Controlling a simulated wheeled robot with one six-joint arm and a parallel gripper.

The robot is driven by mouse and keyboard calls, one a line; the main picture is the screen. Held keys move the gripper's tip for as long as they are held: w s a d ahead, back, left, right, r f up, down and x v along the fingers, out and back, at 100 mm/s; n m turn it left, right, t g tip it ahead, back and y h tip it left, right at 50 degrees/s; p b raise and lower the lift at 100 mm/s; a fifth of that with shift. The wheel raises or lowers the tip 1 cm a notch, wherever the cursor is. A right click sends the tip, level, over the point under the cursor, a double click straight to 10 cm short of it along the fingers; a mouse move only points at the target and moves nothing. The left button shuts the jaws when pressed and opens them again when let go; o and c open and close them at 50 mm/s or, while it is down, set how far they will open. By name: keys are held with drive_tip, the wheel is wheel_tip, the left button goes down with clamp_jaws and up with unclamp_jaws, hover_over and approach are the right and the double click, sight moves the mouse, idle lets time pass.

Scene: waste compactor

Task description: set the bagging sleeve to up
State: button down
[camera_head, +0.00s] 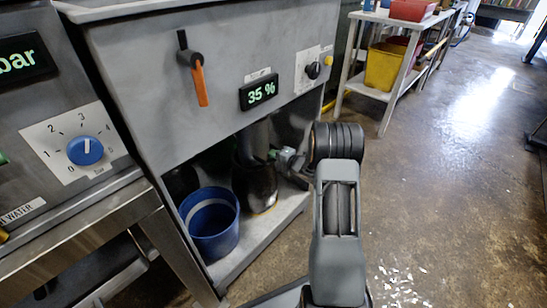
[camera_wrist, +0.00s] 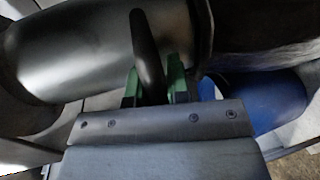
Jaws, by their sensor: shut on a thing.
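The bagging sleeve (camera_head: 255,185) is a dark, wide tube hanging below the compactor, its upper part a narrower pipe (camera_head: 254,138). A dark bar-like handle (camera_wrist: 147,50) stands out in front of the tube in the wrist view. My gripper (camera_head: 274,155) reaches in under the machine at the sleeve's right side. In the wrist view its green fingers (camera_wrist: 153,88) are shut on the handle, one on each side. The sleeve's far side is hidden, and the head view is too small to show the grip clearly.
A blue bucket (camera_head: 212,232) stands on the lower shelf (camera_head: 262,238), left of the sleeve. Above are a 35 % display (camera_head: 258,92), an orange lever (camera_head: 200,84) and a black knob (camera_head: 313,71). A yellow bin (camera_head: 384,66) sits on a rack behind. The floor at right is open.

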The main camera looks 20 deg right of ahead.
wheel_tip(320, 180, up, 15)
drive_tip(key=p, duration=0.7)
drive_tip(key=c, duration=1.1)
unclamp_jaws()
drive_tip(key=shift+f, duration=0.15)
drive_tip(key=shift+s, duration=0.1)
drive_tip(key=p+v, duration=0.3)
drive_tip(key=v, duration=1)
drive_tip(key=shift+s+d, duration=0.2)
drive_tip(key=shift+s, duration=0.05)
